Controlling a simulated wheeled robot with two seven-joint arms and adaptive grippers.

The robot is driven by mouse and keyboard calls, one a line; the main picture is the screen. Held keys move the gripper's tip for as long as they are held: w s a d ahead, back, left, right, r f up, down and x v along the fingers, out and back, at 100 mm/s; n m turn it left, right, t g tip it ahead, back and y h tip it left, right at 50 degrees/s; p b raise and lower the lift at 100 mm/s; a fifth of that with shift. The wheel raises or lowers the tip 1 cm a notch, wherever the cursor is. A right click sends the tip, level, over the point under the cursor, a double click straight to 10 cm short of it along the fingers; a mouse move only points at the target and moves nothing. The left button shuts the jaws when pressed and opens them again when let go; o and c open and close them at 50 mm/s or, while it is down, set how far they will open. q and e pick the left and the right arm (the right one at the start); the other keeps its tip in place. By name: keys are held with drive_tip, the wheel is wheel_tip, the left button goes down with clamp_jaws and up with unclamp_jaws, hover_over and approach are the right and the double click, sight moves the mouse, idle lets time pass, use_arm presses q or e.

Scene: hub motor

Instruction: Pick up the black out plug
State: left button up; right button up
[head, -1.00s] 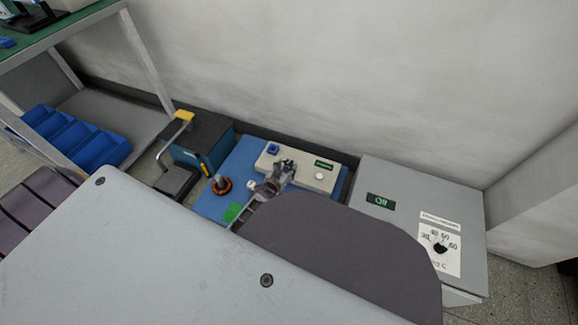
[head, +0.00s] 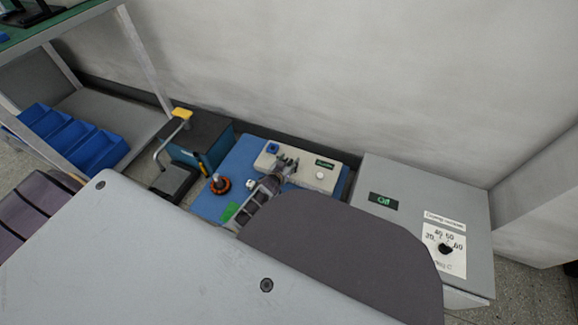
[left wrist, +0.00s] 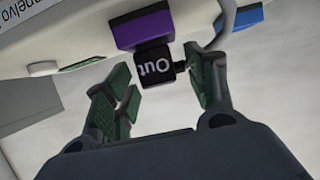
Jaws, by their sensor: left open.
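The black plug marked "Out" (left wrist: 156,70) shows in the left wrist view, seated against a purple socket (left wrist: 140,28) on the pale box. My left gripper (left wrist: 165,88) is open, with one green-padded finger on each side of the plug. The right finger is close to the plug's side; I cannot tell if it touches. The left finger stands apart from it. In the head view my left gripper (head: 286,163) is over the pale box (head: 306,177) and hides the plug there. My right gripper is not in view.
The pale box stands on a blue mat (head: 212,206) with an orange-and-black part (head: 221,185) on it. A blue piece (head: 272,148) sits on the box's left end. A grey cabinet (head: 400,180) is at right, a dark teal unit (head: 205,135) at left, the wall behind.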

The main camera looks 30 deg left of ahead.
use_arm(q)
drive_tip(key=shift+w+f, duration=0.15)
drive_tip(key=shift+w, duration=0.25)
drive_tip(key=shift+c, duration=1)
drive_tip(key=c, duration=0.9)
